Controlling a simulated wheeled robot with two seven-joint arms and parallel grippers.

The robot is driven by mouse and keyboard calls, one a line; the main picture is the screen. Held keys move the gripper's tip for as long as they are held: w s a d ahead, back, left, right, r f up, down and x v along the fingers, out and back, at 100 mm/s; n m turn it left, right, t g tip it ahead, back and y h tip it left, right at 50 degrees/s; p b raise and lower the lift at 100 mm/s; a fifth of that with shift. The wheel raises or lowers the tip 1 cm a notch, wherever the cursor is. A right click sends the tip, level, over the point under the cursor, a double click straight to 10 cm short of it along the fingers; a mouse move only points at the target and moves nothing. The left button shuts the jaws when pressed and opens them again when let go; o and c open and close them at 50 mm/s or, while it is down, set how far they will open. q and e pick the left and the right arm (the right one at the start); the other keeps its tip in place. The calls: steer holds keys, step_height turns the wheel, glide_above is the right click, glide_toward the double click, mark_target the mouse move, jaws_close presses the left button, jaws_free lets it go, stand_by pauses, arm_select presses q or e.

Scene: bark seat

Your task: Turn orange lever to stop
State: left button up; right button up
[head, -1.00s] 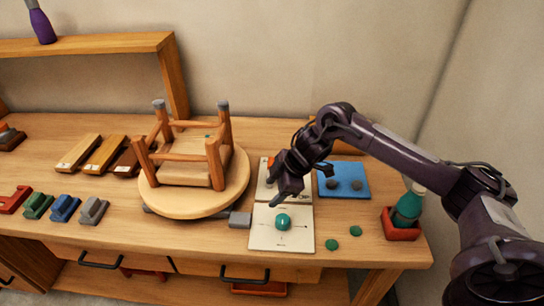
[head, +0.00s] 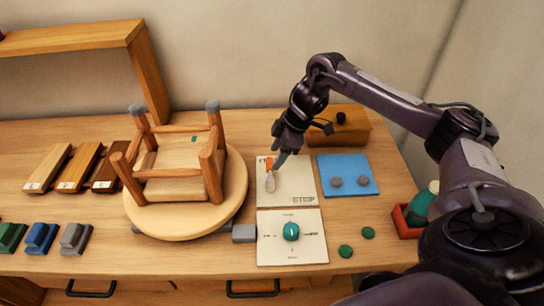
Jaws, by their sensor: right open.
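The orange lever (head: 269,163) is on the upper left of a cream panel (head: 298,177) in the head view. A pale rounded piece shows just below its orange part. The word STOP is printed at the panel's lower right, to the right of and below the lever. My right gripper (head: 279,153) is open, its fingers pointing down just right of and above the lever. A fingertip overlaps the lever's right side in the picture; I cannot tell whether they touch. My left gripper is not in view.
A second cream panel with a green knob (head: 291,231) lies in front. A blue plate (head: 347,175) and a wooden box (head: 340,131) are to the right. An upturned stool (head: 180,160) stands on a round turntable (head: 150,215) to the left. Green discs (head: 346,251) lie at front right.

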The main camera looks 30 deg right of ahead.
mark_target(271, 162)
steer(key=x, duration=0.2)
steer(key=shift+w+f, duration=0.25)
steer(key=shift+a+f, duration=0.2)
steer(key=shift+f, duration=0.2)
steer(key=shift+w, duration=0.1)
steer(key=c, duration=1)
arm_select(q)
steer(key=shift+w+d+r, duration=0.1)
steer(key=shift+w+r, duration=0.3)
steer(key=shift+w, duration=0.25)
arm_select(e)
steer(key=shift+c, duration=0.4)
arm_select(q)
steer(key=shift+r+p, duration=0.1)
steer(key=shift+p, duration=0.25)
